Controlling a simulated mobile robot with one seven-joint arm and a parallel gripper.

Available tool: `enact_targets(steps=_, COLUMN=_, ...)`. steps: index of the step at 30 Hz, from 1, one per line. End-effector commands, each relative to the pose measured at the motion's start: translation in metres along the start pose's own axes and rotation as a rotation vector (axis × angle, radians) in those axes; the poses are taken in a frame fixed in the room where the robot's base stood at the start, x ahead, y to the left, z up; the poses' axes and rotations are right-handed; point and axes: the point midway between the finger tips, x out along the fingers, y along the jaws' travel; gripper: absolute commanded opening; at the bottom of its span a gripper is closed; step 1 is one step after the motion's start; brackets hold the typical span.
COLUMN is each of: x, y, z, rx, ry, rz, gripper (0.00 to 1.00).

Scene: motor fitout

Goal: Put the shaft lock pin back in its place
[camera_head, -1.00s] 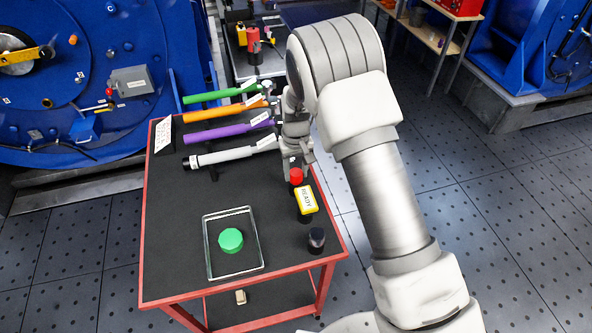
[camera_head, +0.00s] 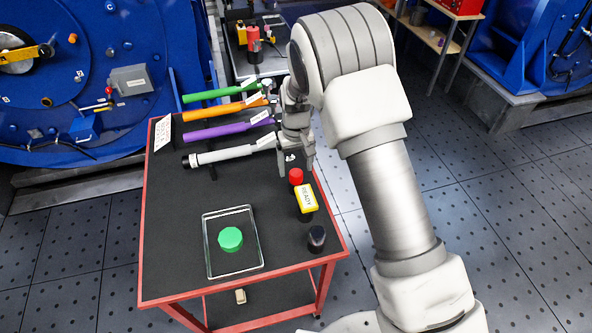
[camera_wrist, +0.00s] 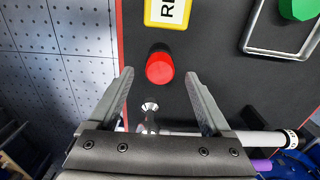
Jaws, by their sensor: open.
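A red-capped cylinder (camera_head: 296,176) stands on the dark top of the red-edged cart; it may be the lock pin, but I cannot tell. It shows in the wrist view (camera_wrist: 160,67) just beyond my fingertips, roughly midway between them. My gripper (camera_head: 295,170) is open and empty above the cart's right side; its fingers show in the wrist view (camera_wrist: 158,76). A silver tool head (camera_wrist: 149,108) shows between the fingers. The blue machine (camera_head: 80,70) at left carries a yellow handle (camera_head: 24,55); I cannot make out the pin's place.
A yellow labelled block (camera_head: 306,199) and a dark knob (camera_head: 316,238) stand near the cart's right edge. A clear tray (camera_head: 208,258) holds a green cap (camera_head: 230,239). Green, orange, purple and white-handled tools (camera_head: 222,155) lie at the back.

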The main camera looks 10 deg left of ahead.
Motion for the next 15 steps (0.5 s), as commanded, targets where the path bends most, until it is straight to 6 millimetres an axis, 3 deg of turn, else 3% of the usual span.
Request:
enact_targets(steps=9, x=-0.08, y=0.0, z=-0.001, rx=0.0, ry=0.006, rz=-0.001, gripper=0.83)
enact_targets(steps=15, x=-0.122, y=0.0, z=-0.001, rx=-0.001, ry=0.004, rz=0.0, gripper=0.83)
